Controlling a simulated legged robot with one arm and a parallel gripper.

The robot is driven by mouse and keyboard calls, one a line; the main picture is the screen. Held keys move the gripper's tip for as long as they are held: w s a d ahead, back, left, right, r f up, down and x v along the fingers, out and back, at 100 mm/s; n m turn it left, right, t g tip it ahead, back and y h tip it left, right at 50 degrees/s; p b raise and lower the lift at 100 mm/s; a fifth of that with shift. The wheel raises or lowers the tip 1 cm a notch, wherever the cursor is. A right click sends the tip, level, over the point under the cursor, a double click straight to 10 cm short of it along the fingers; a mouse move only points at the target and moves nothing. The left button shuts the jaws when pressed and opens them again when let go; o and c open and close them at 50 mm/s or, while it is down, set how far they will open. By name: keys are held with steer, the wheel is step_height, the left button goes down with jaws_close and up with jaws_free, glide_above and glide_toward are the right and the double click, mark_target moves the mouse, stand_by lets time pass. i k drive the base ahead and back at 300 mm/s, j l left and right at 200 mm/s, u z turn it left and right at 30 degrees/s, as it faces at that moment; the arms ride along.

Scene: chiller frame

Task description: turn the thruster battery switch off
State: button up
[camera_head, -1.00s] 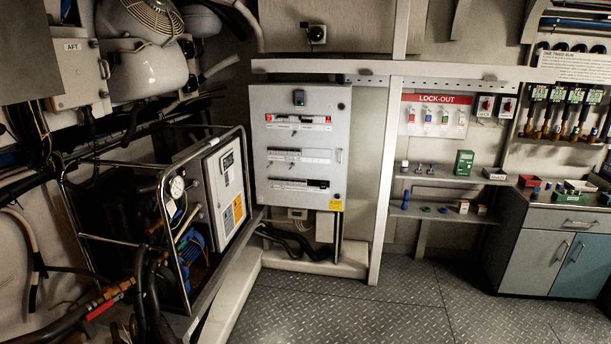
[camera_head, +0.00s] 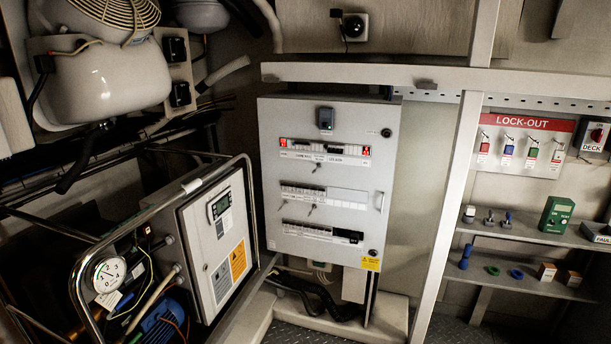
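I cannot pick out the thruster battery switch by a readable label. A grey electrical cabinet (camera_head: 345,190) stands ahead with its door closed. A red-knobbed rotary switch labelled DECK (camera_head: 596,136) is on the wall at the right edge. Two black switch-like boxes (camera_head: 178,78) sit beside the white tank at upper left; their labels are not legible. My gripper is not in view.
A tube-framed unit with a gauge (camera_head: 107,274) and a grey control box (camera_head: 218,240) stands at lower left. A white post (camera_head: 456,200) separates the cabinet from the lock-out board (camera_head: 524,144) and shelves (camera_head: 530,237). A little bare floor (camera_head: 450,330) shows at the bottom.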

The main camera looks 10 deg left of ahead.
mark_target(182, 49)
steer(key=i+j+u, duration=0.1)
steer(key=i+u, duration=0.25)
steer(key=i, duration=0.3)
steer(key=i+u, duration=0.3)
steer(key=i, duration=0.35)
steer(key=i+l+u, duration=0.35)
steer(key=i, duration=0.3)
